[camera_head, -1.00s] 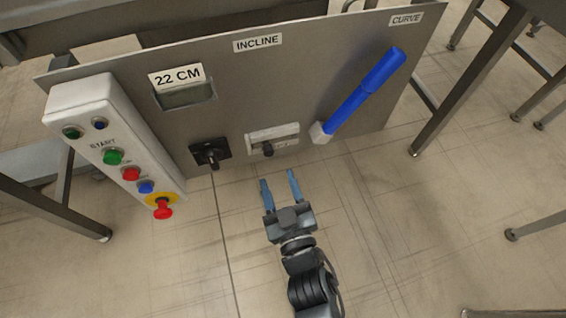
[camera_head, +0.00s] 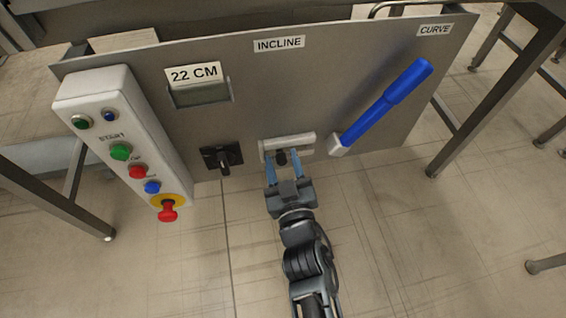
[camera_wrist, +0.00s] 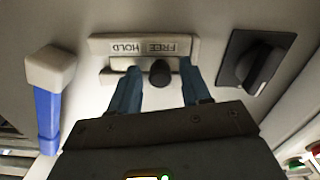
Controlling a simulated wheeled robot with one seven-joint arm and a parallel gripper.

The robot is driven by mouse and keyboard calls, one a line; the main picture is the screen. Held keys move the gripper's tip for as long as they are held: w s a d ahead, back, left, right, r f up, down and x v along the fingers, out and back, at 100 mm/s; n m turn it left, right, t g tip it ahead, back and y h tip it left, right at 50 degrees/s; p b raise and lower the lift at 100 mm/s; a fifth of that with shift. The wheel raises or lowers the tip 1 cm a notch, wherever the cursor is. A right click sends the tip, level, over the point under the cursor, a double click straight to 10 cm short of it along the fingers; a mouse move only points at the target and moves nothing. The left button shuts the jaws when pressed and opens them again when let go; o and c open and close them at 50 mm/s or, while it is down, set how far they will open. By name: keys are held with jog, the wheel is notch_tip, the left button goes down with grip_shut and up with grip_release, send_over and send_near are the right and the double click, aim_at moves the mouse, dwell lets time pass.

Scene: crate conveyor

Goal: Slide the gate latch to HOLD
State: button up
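The gate latch is a small black knob (camera_head: 281,157) on a pale slotted plate (camera_head: 303,142), low on the grey panel. In the wrist view the plate (camera_wrist: 98,44) carries the words HOLD at left and FREE at right, and the knob (camera_wrist: 160,73) stands below FREE. My gripper (camera_head: 283,161) is open at the plate. Its two blue fingers stand either side of the knob, with a gap on each side in the wrist view (camera_wrist: 160,84). How deep the fingertips reach past the knob is hard to tell.
A black rotary switch (camera_head: 222,158) sits left of the latch and a blue-handled lever (camera_head: 385,106) right of it in the head view. A white button box (camera_head: 95,92) with a red stop button (camera_head: 168,212) stands further left. The floor before the panel is clear.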

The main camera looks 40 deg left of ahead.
aim_at(298, 148)
grip_shut()
dwell(0.4)
jog(key=shift+w+d+r, duration=0.1)
jog(key=w+d+p, duration=0.2)
jog(key=p, duration=0.1)
jog(key=shift+w+d, duration=0.25)
jog(key=shift+w, duration=0.15)
jog(key=shift+o, duration=0.6)
grip_release()
